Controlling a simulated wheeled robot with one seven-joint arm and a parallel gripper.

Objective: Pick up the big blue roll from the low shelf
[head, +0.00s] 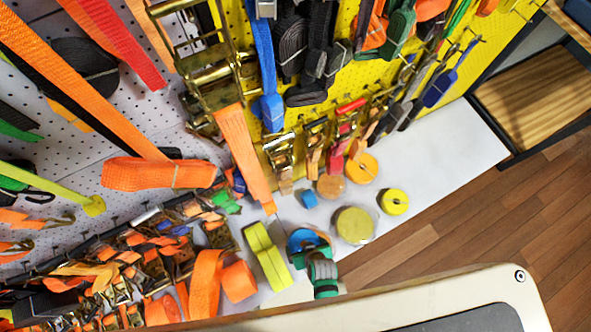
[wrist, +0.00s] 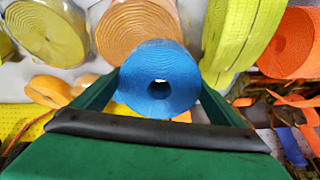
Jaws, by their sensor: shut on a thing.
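The big blue roll (wrist: 160,72) fills the middle of the wrist view, its round end with a dark centre hole facing the camera. My gripper (wrist: 158,90) has its green fingers on either side of the roll and is shut on it. In the head view the blue roll (head: 302,238) shows at the tip of my green gripper (head: 310,250), over the white low shelf (head: 455,150). The gripper hides part of the roll there. I cannot tell whether the roll touches the shelf.
A yellow-green roll (head: 264,256) stands close left of the gripper, and a large yellow roll (head: 353,225) is to its right. Orange strap rolls (head: 238,281) crowd the left. Straps hang from the pegboard above. The shelf's right part is clear.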

